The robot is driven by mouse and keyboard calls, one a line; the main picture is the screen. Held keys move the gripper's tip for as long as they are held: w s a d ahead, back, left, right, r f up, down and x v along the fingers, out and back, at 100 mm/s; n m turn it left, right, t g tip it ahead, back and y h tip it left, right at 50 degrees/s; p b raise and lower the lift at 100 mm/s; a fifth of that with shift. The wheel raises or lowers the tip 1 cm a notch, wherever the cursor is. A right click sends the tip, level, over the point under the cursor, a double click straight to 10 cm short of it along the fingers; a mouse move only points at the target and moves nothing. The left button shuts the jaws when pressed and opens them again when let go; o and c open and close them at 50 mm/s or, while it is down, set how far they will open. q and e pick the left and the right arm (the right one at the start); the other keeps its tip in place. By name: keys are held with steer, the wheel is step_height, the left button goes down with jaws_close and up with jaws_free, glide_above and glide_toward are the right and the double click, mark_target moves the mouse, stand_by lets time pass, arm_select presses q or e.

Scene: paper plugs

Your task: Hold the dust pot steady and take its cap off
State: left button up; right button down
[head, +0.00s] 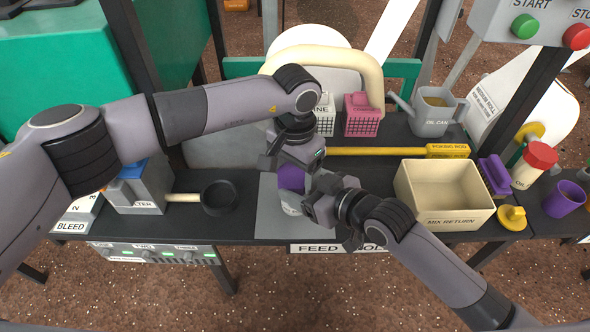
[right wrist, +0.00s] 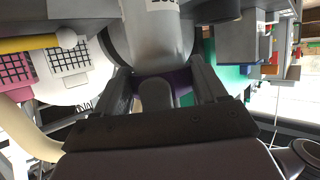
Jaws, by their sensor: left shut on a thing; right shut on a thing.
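The dust pot (head: 290,207) stands upright on a grey mat at the bench's front edge, its pale body partly hidden. Its purple cap (head: 291,179) shows above the body and looks seated on it. My left gripper (head: 288,163) comes down from above and is shut on the cap; its fingertips are largely hidden. My right gripper (head: 309,204) reaches in from the right and is shut on the pot's body. In the right wrist view the grey body (right wrist: 150,35) lies at the fingers, with a strip of the purple cap (right wrist: 180,80) between them.
A cream mix return bin (head: 447,218) stands close to the right. A dark round scoop (head: 219,198) lies to the left. A yellow poking rod (head: 375,152), pink basket (head: 361,115) and oil can (head: 433,112) are behind. The grey mat (head: 268,215) is otherwise bare.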

arm_select(q)
steer(key=shift+o, duration=0.3)
steer(key=n, duration=0.2)
steer(key=shift+n, duration=0.3)
steer(key=o, duration=1.1)
steer(key=shift+r, duration=2.3)
arm_select(e)
jaws_free()
